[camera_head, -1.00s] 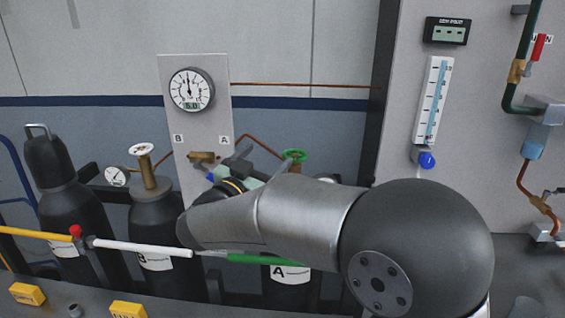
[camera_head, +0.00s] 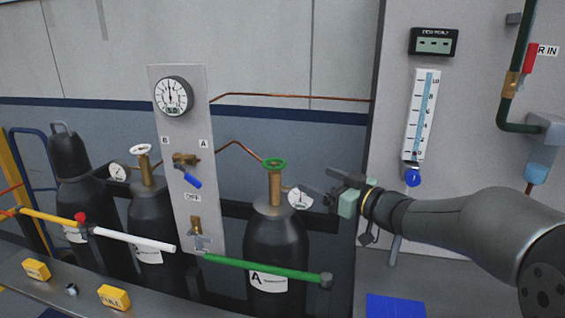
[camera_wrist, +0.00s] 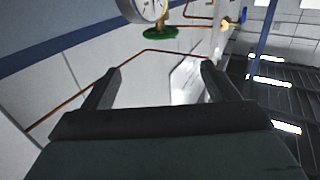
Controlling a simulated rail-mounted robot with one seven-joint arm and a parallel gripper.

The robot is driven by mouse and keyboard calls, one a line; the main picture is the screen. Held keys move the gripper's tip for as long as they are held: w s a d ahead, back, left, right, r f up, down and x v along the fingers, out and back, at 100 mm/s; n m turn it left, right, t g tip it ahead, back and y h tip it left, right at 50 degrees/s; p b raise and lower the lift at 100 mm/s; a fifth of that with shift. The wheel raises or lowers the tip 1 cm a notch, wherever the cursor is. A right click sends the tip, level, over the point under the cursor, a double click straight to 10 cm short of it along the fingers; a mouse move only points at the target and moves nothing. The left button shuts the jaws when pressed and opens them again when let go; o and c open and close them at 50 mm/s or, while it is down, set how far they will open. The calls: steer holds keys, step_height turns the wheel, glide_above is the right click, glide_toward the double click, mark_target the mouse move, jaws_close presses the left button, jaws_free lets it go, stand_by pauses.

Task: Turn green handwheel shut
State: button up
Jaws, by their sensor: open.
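The green handwheel (camera_head: 274,163) sits on the brass valve on top of the black gas cylinder A (camera_head: 272,240). In the wrist view the green handwheel (camera_wrist: 160,31) shows near the top, beyond the fingertips and partly behind a gauge. My gripper (camera_head: 314,193) is to the right of the valve, with its fingers pointing left towards it and slightly lower than the wheel. In the wrist view my gripper (camera_wrist: 158,76) has its two fingers wide apart with nothing between them. It does not touch the handwheel.
A small gauge (camera_head: 300,198) sits between the valve and my fingers. A grey panel (camera_head: 180,120) with a dial, blue-handled valve (camera_head: 192,181) and copper pipes stands left. A green bar (camera_head: 265,268) crosses in front of cylinder A. Cylinder B (camera_head: 150,225) has a white handwheel (camera_head: 141,149).

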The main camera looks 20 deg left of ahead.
mark_target(270, 159)
steer(key=p+x, duration=0.2)
steer(key=x, duration=1.5)
steer(key=shift+a+f+p, duration=0.15)
steer(key=shift+a+p, duration=0.1)
steer(key=shift+p, duration=0.15)
